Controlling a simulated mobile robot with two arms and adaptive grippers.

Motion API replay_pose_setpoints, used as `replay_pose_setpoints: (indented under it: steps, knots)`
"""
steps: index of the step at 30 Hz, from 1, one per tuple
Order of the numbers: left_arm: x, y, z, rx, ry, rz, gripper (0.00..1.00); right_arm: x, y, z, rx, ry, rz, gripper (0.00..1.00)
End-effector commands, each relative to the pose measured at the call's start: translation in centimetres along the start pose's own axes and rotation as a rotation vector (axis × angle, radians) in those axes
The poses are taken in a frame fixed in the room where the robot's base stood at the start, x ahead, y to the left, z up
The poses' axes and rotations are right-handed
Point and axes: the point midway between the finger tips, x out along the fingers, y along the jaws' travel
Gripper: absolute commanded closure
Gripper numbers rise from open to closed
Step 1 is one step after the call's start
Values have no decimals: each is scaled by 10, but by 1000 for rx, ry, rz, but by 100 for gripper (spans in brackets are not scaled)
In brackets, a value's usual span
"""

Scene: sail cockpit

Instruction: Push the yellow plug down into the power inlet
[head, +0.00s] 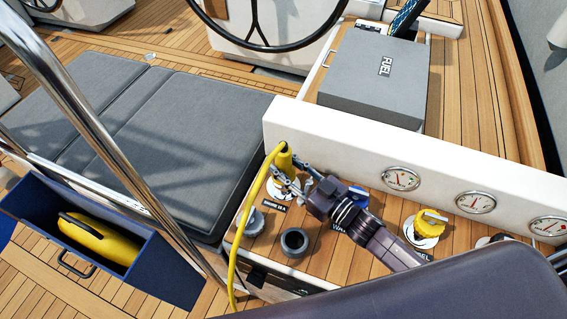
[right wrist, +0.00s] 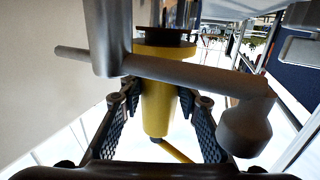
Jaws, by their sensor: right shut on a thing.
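The yellow plug (head: 283,160) stands upright at the left end of the wooden panel, with its yellow cable (head: 238,245) hanging down in front. It sits over the power inlet (head: 283,190), whose pale round base shows under it; I cannot tell how deep the plug is in. My right gripper (head: 288,176) reaches in from the right and is shut on the plug. The right wrist view shows the plug (right wrist: 156,95) between the two dark fingers, with a grey bar across it in front. My left gripper is not in view.
A grey cap (head: 252,222), a dark round cup (head: 294,242) and a yellow-handled valve (head: 427,224) stand on the panel (head: 350,265). A white wall with gauges (head: 402,179) rises behind. A grey FUEL box (head: 375,75) lies beyond. A steel rail (head: 95,130) crosses the left.

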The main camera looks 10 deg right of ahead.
Motion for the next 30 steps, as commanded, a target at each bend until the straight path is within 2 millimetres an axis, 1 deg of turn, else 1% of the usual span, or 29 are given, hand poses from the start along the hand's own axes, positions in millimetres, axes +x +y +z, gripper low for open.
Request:
replay_pose_setpoints:
  steps: [8,9,11,20,30]
  knots:
    - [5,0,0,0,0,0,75,1,0,5,0,4,-1,100]
    - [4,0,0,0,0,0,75,1,0,4,0,4,-1,68]
    - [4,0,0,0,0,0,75,1,0,4,0,4,-1,62]
    - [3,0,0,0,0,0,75,-2,0,6,1,-2,0,62]
    - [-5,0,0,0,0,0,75,-28,-1,6,1,-4,-1,62]
